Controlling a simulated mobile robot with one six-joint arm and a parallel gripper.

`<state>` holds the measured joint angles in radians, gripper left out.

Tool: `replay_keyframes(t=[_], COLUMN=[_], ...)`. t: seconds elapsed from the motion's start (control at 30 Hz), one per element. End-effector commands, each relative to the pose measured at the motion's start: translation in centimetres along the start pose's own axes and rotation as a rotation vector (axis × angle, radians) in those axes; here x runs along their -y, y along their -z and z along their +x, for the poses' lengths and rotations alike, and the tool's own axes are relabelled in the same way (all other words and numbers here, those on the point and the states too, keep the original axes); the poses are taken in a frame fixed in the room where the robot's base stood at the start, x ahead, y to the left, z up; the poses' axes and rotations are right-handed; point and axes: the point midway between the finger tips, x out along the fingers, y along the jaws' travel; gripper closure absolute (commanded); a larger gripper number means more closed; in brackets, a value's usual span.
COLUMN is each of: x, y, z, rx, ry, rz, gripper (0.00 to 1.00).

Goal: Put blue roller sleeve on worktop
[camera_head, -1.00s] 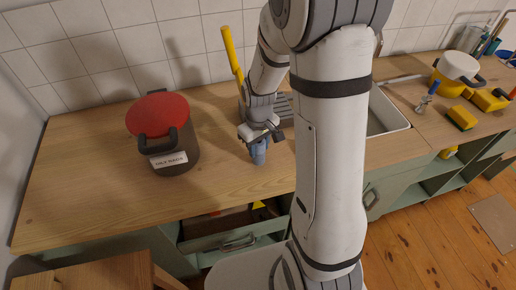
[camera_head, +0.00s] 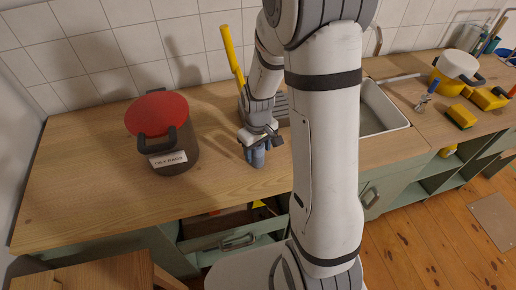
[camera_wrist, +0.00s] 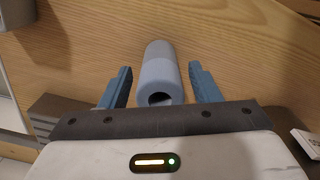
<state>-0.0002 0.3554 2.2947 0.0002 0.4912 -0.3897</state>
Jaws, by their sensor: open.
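The blue roller sleeve (camera_wrist: 160,72) is on the wooden worktop (camera_wrist: 240,45), between the two blue fingers of my gripper (camera_wrist: 159,90) in the wrist view. A gap shows on each side of it, so the fingers are open and apart from it. In the head view the sleeve (camera_head: 258,157) stands on the worktop (camera_head: 90,195) near the front edge, with my gripper (camera_head: 257,143) just above and around its top. My gripper partly hides the sleeve there.
A dark bin with a red lid (camera_head: 158,115) and a label stands left of my gripper. A yellow-handled tool (camera_head: 231,52) rises behind. The sink (camera_head: 385,112) is to the right. Below, a drawer (camera_head: 225,235) is open. The worktop's left part is clear.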

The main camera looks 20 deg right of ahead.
Motion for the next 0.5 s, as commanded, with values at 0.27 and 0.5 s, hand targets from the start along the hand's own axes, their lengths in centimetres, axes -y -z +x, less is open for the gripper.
replay_keyframes(t=[0.27, 0.5], x=[0.0, 0.0], y=[0.1, 0.1], z=[-1.9, -6.9], rx=[-0.005, -0.006], ry=[-0.002, -0.003], rz=[-0.001, -0.001], gripper=[0.43, 0.43])
